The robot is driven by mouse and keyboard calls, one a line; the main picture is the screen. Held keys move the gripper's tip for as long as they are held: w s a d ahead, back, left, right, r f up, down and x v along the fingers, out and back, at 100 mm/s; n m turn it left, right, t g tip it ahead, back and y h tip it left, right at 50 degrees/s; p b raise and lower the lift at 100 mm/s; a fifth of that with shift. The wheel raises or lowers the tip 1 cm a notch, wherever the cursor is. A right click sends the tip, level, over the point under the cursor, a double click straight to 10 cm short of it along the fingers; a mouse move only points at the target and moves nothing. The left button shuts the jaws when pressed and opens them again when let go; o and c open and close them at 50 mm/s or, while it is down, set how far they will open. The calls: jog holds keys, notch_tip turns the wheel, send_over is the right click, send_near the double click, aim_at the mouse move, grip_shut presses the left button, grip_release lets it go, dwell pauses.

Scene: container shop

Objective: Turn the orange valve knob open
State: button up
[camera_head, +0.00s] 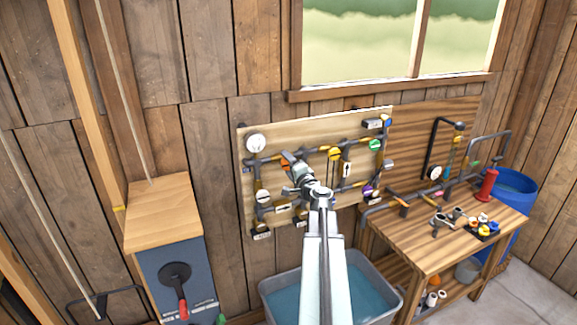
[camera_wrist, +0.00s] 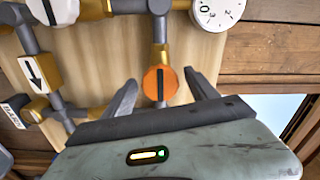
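The orange valve knob (camera_wrist: 160,74) is round with a dark bar across its face. In the wrist view the bar runs up and down, in line with the grey pipe behind it. My gripper (camera_wrist: 163,88) is open, with one dark finger on each side of the knob and a visible gap to each. I cannot tell how far the fingertips are from the board. In the head view my gripper (camera_head: 294,164) is in front of the pipe board (camera_head: 300,135), and a bit of orange (camera_head: 286,163) shows beside it, mostly hidden.
A white gauge (camera_wrist: 217,10) sits near the knob. Yellow (camera_head: 335,153), green (camera_head: 375,145) and purple (camera_head: 368,191) knobs are on the board. A water-filled grey tub (camera_head: 385,300) stands below. A wooden workbench (camera_head: 440,255) is at right, a cabinet (camera_head: 165,220) at left.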

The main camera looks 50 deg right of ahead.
jog(key=v, duration=0.8)
dwell(0.5)
